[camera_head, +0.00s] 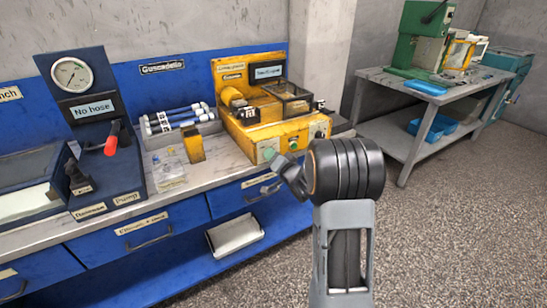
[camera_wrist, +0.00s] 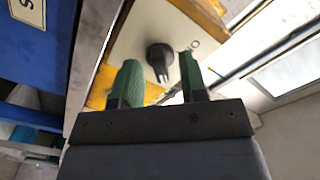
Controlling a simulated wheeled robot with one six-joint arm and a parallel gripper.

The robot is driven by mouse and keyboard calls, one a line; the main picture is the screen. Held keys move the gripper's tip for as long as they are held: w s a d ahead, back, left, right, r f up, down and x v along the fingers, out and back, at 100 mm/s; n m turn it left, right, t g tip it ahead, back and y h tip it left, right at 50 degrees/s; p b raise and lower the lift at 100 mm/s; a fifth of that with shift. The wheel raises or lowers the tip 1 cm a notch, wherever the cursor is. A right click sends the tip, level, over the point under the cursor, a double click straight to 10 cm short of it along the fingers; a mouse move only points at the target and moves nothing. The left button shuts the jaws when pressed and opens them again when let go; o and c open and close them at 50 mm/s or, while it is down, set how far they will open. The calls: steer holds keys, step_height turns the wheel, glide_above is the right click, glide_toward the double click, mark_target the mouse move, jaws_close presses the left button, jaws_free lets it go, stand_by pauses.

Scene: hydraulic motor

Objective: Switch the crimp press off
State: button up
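The crimp press (camera_head: 270,135) is the yellow machine on the workbench, with a clear-covered chamber, a small display and a pale front panel with dials and a green button. My gripper (camera_head: 277,170) is just in front of the left part of that panel. Contact with the knob cannot be told. The display text is too small to read surely.
A pump unit with a gauge, a "No hose" display and a red-tipped lever (camera_head: 110,143) stands left on the bench. Several hoses (camera_head: 178,118) lie in a holder beside the press. A grey side table (camera_head: 385,80) with a green machine stands right. Floor there is free.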

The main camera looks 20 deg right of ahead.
jaws_close()
stand_by(0.4)
steer(key=shift+f+n+b, duration=0.1)
steer(key=shift+n+b, duration=0.3)
steer(key=shift+b, duration=0.05)
steer(key=shift+n+b, duration=7.15)
steer(key=shift+n, duration=1.65)
jaws_free()
